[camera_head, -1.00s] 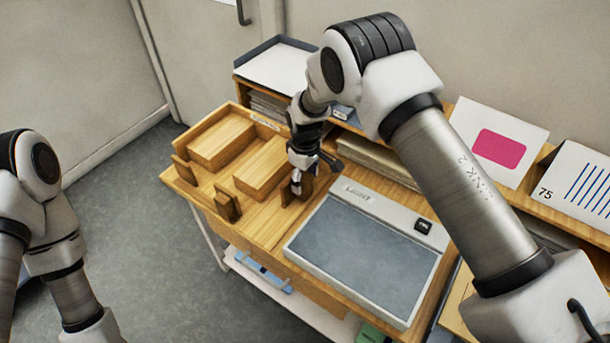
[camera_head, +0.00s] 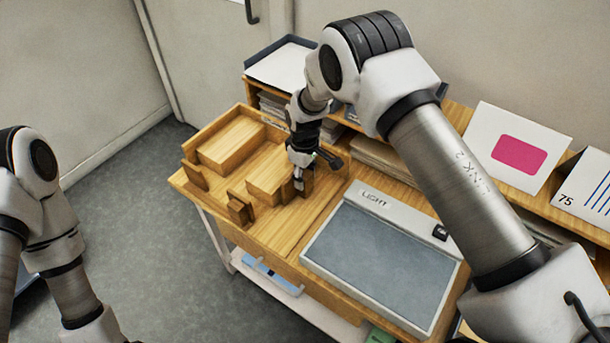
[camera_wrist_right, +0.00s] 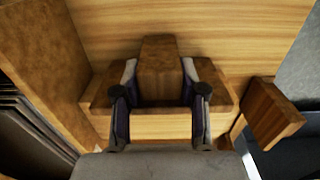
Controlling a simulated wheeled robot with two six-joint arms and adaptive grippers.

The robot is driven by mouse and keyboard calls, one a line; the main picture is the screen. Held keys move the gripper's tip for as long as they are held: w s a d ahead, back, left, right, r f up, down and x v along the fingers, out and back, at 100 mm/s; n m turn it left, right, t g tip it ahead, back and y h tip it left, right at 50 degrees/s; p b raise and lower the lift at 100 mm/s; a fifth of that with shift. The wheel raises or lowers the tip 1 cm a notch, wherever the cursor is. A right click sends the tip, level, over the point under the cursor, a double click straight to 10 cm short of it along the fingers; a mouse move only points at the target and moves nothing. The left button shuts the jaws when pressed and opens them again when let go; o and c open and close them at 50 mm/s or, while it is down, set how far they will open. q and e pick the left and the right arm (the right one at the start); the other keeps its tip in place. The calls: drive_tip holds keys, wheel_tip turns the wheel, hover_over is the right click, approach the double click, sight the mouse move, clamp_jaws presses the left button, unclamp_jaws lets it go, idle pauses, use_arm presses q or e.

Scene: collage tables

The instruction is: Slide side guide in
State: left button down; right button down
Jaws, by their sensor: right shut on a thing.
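The wooden tray (camera_head: 312,219) holds two pale wooden blocks, a left one (camera_head: 231,146) and a right one (camera_head: 264,179). My right gripper (camera_head: 299,183) is at the right end of the right block, shut on the upright dark brown knob of the side guide (camera_head: 308,181). In the right wrist view the knob (camera_wrist_right: 159,68) stands between both fingers, and the guide's bar lies close along the pale block (camera_wrist_right: 160,127); whether they touch is unclear. My left arm shows at the left edge, but its gripper is outside the view.
A dark brown front guide (camera_head: 240,208) stands before the right block, and another dark piece (camera_head: 195,176) by the left block. A light box (camera_head: 385,258) lies right of the tray. A shelf (camera_head: 408,178) with paper stacks runs behind.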

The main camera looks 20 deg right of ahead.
drive_tip(key=shift+w+a+f, duration=0.15)
drive_tip(key=shift+w+a, duration=0.05)
drive_tip(key=shift+a, duration=0.05)
drive_tip(key=shift+s+d, duration=0.25)
drive_tip(key=shift+d, duration=0.05)
drive_tip(key=c, duration=0.7)
unclamp_jaws()
drive_tip(key=shift+o, duration=0.3)
drive_tip(key=shift+w+a, duration=0.2)
drive_tip(key=shift+a, duration=0.05)
drive_tip(key=shift+d+r, duration=0.1)
drive_tip(key=shift+r, duration=0.15)
wheel_tip(320, 180, up, 12)
drive_tip(key=shift+f, duration=0.15)
